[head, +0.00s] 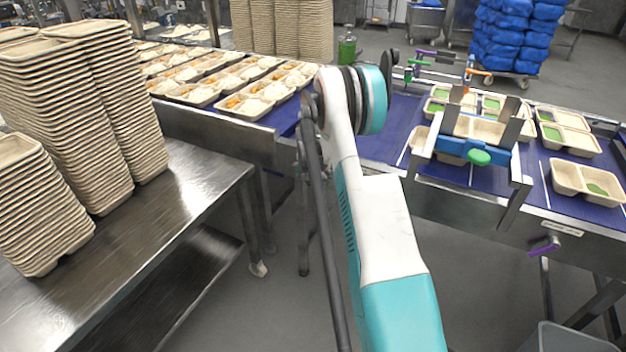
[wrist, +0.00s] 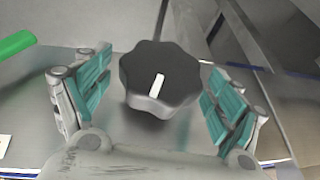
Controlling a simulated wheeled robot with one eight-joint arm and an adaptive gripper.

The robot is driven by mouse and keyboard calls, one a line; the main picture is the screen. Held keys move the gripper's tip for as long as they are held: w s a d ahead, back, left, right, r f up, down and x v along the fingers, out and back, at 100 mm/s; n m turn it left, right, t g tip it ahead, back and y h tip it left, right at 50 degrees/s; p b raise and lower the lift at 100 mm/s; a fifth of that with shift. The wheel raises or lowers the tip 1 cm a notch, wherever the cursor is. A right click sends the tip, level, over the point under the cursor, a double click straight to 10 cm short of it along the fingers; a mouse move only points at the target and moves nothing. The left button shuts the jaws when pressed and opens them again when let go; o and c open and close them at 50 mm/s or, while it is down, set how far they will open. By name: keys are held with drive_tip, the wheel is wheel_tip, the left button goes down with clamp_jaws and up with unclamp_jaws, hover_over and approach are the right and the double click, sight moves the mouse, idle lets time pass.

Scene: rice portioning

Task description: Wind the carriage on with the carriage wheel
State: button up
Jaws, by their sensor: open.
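In the wrist view a black lobed hand wheel (wrist: 160,78) with a white mark on its face sits between my fingers. My gripper (wrist: 160,105) is open, with one teal-padded finger on each side of the wheel and a visible gap to both. In the head view my arm reaches out to the far side of the belt and hides my fingertips. A carriage (head: 480,128), with blue parts, upright metal plates and a green knob (head: 479,157), stands over trays on the right part of the blue belt. I cannot tell how the black wheel connects to it.
A green handle (wrist: 14,44) lies left of my gripper in the wrist view. Purple, green and orange handles (head: 425,53) stand near the carriage. A purple crank (head: 543,247) hangs on the belt's front. Tray stacks (head: 70,110) fill the left table.

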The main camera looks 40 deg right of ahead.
drive_tip(key=shift+w+d+f, duration=0.1)
drive_tip(key=shift+f, duration=0.25)
drive_tip(key=shift+c, duration=0.2)
drive_tip(key=c, duration=1)
drive_tip(key=shift+c, duration=0.2)
